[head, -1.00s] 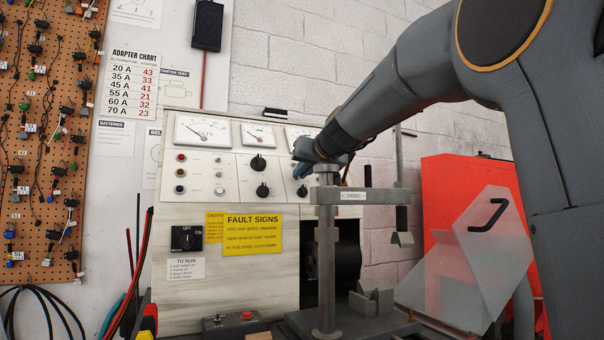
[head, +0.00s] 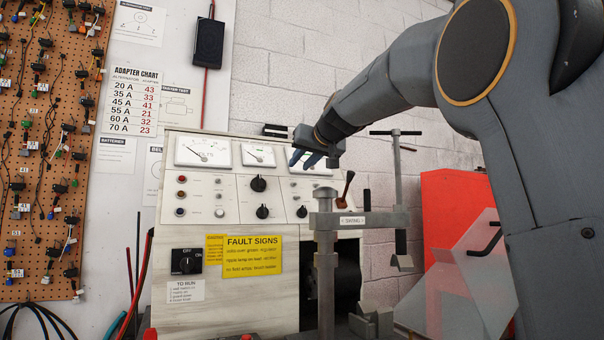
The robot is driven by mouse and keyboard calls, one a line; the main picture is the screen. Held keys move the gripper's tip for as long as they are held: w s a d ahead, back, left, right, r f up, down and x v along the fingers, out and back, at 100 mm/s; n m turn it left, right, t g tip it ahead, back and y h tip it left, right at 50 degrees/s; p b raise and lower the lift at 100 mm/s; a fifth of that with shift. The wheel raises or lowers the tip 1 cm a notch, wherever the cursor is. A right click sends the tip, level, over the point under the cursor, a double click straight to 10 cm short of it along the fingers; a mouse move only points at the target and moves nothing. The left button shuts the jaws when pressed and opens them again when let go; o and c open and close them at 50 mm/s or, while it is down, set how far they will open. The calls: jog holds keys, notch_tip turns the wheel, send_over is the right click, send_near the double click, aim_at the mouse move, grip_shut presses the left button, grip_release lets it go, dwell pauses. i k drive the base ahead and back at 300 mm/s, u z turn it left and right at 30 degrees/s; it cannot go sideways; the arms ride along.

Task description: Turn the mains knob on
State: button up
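The mains knob (head: 186,261) is a black rotary switch on a black plate at the lower left of the pale test bench panel (head: 225,310). OFF is printed above it and ON at its right. Its pointer looks roughly upright, toward OFF, but it is small. My gripper (head: 307,158) is at the upper right of the panel, in front of the rightmost meter, well to the right of and above the knob. Its bluish fingers point left and down. It appears to hold nothing, and I cannot tell how far the fingers are apart.
A metal clamp stand (head: 326,240) rises before the panel's right side. Smaller black knobs (head: 258,184) and meters (head: 204,152) fill the upper panel. A red cabinet (head: 450,215) is at right. Space before the mains knob looks clear.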

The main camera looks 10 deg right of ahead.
aim_at(186, 263)
jog(key=k, duration=1)
